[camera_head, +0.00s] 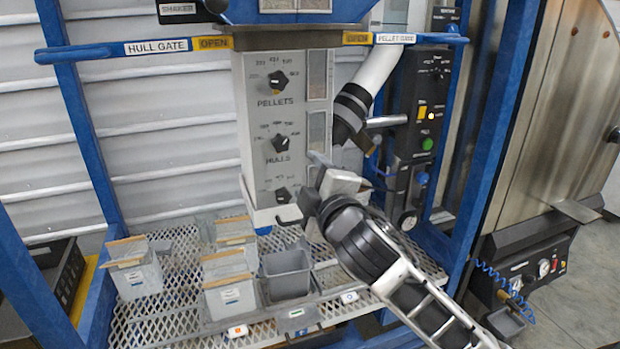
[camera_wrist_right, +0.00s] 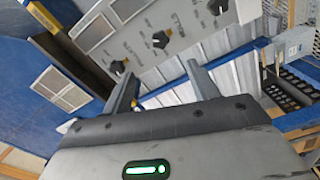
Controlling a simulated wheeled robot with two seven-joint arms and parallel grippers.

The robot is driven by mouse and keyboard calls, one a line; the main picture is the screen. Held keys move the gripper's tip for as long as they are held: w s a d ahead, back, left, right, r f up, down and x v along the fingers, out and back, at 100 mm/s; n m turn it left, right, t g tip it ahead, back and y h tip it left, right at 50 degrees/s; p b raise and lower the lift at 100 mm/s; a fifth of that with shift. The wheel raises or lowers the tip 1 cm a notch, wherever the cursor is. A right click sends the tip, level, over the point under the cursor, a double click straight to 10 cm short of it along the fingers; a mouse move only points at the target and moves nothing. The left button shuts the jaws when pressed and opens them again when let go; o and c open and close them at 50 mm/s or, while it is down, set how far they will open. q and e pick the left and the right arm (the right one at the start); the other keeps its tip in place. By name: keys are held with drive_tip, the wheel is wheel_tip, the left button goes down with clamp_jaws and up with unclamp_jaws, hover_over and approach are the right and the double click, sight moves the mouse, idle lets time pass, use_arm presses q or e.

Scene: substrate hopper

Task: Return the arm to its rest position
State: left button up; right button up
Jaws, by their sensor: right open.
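My right gripper (camera_head: 312,178) is in front of the lower right part of the grey control panel (camera_head: 257,110), beside its HULLS knob (camera_head: 281,143). Its arm comes in from the lower right. In the right wrist view the two fingers of the right gripper (camera_wrist_right: 160,74) stand apart with nothing between them. The panel (camera_wrist_right: 150,28) with its dark knobs shows beyond the fingertips. I cannot tell whether any finger touches the panel. My left gripper is not in view.
Several grey bins, including an empty-looking one (camera_head: 287,272), stand on the mesh shelf (camera_head: 180,328) below. A blue bar (camera_head: 95,52) with gate labels crosses above. A black switch box (camera_head: 420,110) and a white pipe (camera_head: 378,70) are right of the panel. Blue posts (camera_head: 495,130) frame the station.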

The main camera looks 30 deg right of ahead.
drive_tip(key=s+a+f+m+g+y, duration=0.1)
drive_tip(key=s+a+f, duration=0.1)
drive_tip(key=f, duration=0.5)
drive_tip(key=s+a+f+m+g+y, duration=0.1)
drive_tip(key=s+a+f+m+g, duration=0.15)
drive_tip(key=f, duration=0.45)
drive_tip(key=s+a+f+g+y, duration=0.1)
drive_tip(key=s+a+f+y, duration=0.15)
drive_tip(key=f, duration=0.55)
drive_tip(key=s+a+f+m+g, duration=0.1)
drive_tip(key=s+a+f+m, duration=0.1)
drive_tip(key=s+f, duration=0.5)
drive_tip(key=s+a+f+m+g, duration=0.2)
drive_tip(key=s+f+m, duration=0.2)
drive_tip(key=s+f, duration=0.3)
drive_tip(key=shift+s+a+f+y, duration=0.15)
drive_tip(key=shift+s+a+y, duration=0.25)
drive_tip(key=shift+s, duration=0.35)
